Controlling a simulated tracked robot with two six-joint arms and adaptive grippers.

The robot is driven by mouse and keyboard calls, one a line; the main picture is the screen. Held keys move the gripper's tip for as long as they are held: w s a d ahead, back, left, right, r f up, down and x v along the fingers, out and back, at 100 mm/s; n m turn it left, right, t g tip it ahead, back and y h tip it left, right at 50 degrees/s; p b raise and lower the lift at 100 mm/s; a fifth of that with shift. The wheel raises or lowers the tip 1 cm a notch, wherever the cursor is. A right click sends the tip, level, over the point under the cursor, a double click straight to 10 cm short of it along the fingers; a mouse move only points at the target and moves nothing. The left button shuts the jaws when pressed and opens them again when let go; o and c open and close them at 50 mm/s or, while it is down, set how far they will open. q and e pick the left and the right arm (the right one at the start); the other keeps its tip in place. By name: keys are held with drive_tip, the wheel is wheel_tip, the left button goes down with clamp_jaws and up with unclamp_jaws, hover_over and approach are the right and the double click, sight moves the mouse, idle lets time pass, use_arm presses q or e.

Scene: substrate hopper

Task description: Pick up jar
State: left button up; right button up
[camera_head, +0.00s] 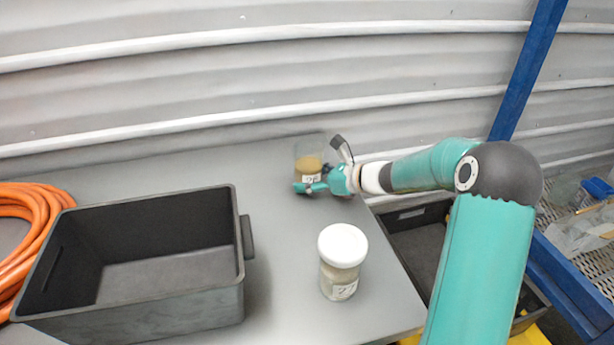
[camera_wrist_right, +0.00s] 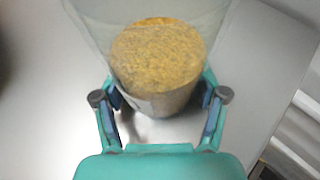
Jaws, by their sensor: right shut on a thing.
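A clear jar (camera_head: 309,168) with brown grainy content and a numbered label stands near the back of the grey table, close to the wall. In the right wrist view the jar (camera_wrist_right: 158,60) fills the space between the fingers, and its content shows from above. My right gripper (camera_head: 318,186) is shut on this jar, with a finger on each side. A second jar (camera_head: 341,262) with a white lid and a label stands upright near the table's front right edge. I cannot tell whether the held jar touches the table. My left gripper is not in view.
An empty dark grey crate (camera_head: 240,262) stands on the left of the table (camera_head: 285,215). A coiled orange hose (camera_head: 38,210) lies beside it. A corrugated wall runs behind. A blue post (camera_head: 530,65) and a rack stand at right.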

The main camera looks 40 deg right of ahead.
wheel_tip(320, 180, up, 20)
drive_tip(key=p, duration=0.3)
idle(0.3)
idle(0.6)
